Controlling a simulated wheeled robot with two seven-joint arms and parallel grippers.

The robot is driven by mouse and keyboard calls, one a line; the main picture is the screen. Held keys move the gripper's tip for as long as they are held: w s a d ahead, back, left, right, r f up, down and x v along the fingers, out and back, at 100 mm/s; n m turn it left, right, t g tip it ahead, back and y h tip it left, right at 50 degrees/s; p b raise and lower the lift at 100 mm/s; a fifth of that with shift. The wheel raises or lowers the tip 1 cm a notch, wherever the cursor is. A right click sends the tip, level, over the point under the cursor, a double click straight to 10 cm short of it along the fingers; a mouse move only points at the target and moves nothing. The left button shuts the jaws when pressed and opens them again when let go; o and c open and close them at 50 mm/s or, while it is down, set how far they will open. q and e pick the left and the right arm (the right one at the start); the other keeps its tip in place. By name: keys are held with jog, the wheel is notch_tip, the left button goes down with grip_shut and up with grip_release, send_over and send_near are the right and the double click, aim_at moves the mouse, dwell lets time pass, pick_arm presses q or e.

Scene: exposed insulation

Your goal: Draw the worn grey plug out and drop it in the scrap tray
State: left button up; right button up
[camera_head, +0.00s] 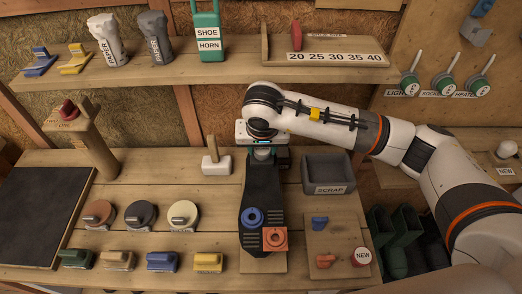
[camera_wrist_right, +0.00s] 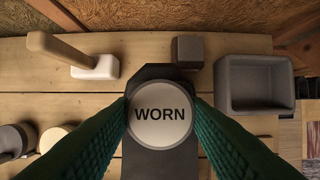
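The worn grey plug (camera_wrist_right: 160,115) shows in the right wrist view as a round pale cap marked WORN, over a dark base. My right gripper (camera_wrist_right: 161,108) has a green finger against each side of the cap and looks shut on it. In the head view my right gripper (camera_head: 266,158) is over the back end of the dark shoe-shaped base (camera_head: 262,188) and hides the plug there. I cannot tell how deep the plug sits. The grey scrap tray (camera_head: 329,188) stands right of the base, and its inside looks empty in the wrist view (camera_wrist_right: 256,110). My left gripper is not in view.
A mallet (camera_head: 217,160) stands left of the base. A blue ring (camera_head: 252,217) and an orange square piece (camera_head: 275,239) are at its front. A board with a NEW piece (camera_head: 362,256) lies to the right. A shelf (camera_head: 220,70) runs above the bench.

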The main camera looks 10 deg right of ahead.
aim_at(262, 150)
jog(key=shift+r, duration=0.6)
jog(key=shift+c, duration=0.2)
jog(key=shift+r, duration=0.15)
jog(key=shift+r+p, duration=0.55)
jog(key=shift+r, duration=0.55)
